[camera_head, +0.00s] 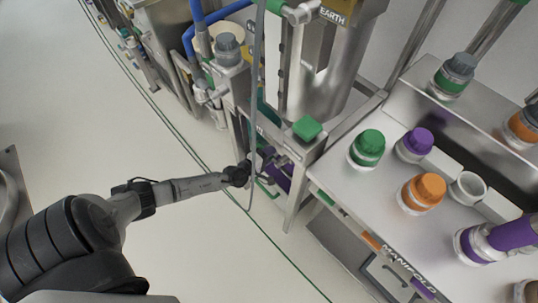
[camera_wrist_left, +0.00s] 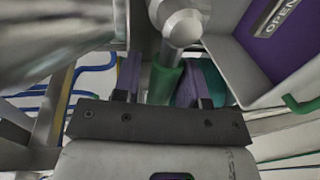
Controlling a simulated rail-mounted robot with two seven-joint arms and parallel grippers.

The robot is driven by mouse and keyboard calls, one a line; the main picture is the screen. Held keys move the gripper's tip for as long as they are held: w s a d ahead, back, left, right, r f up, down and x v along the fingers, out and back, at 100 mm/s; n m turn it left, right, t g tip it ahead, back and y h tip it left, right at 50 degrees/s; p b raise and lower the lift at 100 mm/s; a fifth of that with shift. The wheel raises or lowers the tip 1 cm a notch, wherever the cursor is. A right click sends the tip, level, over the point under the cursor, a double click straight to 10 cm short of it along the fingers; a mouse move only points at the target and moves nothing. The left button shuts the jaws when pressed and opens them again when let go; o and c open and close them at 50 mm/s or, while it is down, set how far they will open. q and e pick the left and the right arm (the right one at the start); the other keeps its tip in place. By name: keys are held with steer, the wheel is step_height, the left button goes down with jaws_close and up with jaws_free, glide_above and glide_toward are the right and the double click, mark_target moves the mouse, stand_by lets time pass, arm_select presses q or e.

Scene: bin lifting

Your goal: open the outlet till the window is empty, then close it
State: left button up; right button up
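My left gripper (camera_head: 262,168) is at the front of the steel stand below the tall vessel marked EARTH (camera_head: 340,72). In the left wrist view its two purple-faced fingers (camera_wrist_left: 160,85) stand apart on either side of a green handle (camera_wrist_left: 166,78). A thin gap shows between the left finger and the handle, so the gripper looks open around it. The handle hangs from a round metal end (camera_wrist_left: 181,27). A purple panel marked OPEN (camera_wrist_left: 262,32) is at the upper right. I cannot read a fill level in the vessel's window. My right gripper is not in view.
A steel bench (camera_head: 337,178) at the right holds several jars, with green, purple and orange lids. A green-topped post (camera_head: 307,127) stands just right of my gripper. A grey hose (camera_head: 256,75) hangs past my wrist. The floor (camera_head: 170,235) in front is clear.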

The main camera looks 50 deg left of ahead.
arm_select(q)
steer(key=shift+o, duration=0.9)
steer(key=shift+f, duration=0.1)
steer(key=s+r+p, duration=0.2)
steer(key=s+p, duration=0.2)
steer(key=s, duration=0.9)
steer(key=shift+s+d+r, duration=0.3)
steer(key=shift+r, duration=0.1)
